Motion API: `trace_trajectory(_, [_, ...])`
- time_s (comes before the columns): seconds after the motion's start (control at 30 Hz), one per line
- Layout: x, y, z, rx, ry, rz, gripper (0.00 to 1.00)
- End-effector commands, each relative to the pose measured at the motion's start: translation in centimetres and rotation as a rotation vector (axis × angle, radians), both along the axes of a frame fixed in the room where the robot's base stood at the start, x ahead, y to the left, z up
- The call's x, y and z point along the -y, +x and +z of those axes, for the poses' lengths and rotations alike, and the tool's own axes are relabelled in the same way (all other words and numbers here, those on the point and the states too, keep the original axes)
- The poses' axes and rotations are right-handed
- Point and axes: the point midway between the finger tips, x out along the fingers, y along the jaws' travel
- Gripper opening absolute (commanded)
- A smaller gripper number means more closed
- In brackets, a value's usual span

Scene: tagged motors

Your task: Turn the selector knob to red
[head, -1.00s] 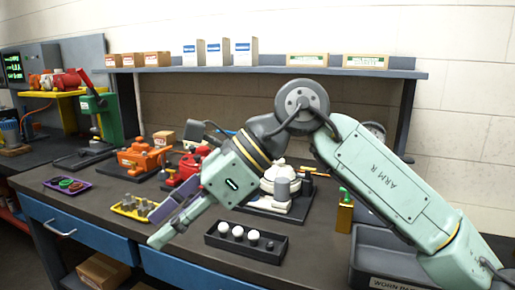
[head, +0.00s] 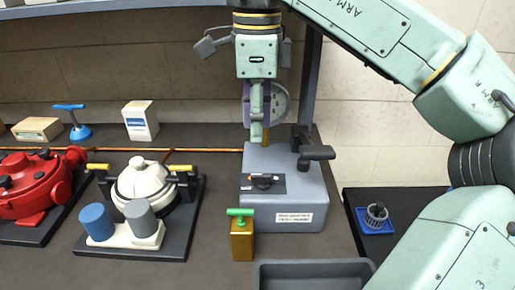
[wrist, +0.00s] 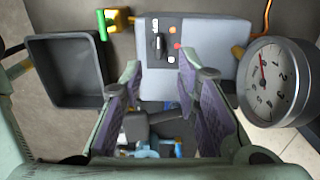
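The selector knob (head: 264,182) is a black knob on a dark panel on the front of a grey box (head: 290,208). In the wrist view the knob (wrist: 158,44) sits beside small coloured marks, an orange one, a red mark (wrist: 177,45) and a white one. Its bar lies along the picture's vertical there; which mark it points at cannot be told. My gripper (head: 258,140) hangs fingers down above the back of the box in the head view. In the wrist view my gripper (wrist: 160,72) has its two purple-padded fingers apart, with nothing between the tips, short of the knob.
A dial gauge (wrist: 272,82) stands behind the box. A black handle (head: 316,153) juts from the box's right side. A brass block with a green handle (head: 241,240) stands in front left, a grey tray (head: 315,264) in front. A white pump (head: 143,185) is left.

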Motion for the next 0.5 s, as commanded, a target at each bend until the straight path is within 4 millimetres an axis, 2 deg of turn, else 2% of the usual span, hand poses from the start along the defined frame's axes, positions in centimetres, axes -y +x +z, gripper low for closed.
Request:
trace_trajectory(0.17, [0.2, 0.0, -1.8, -0.003, -0.003, 0.001, 0.29])
trace_trajectory(0.5, [0.1, -0.1, -7.7, -0.003, 0.0, 0.001, 0.29])
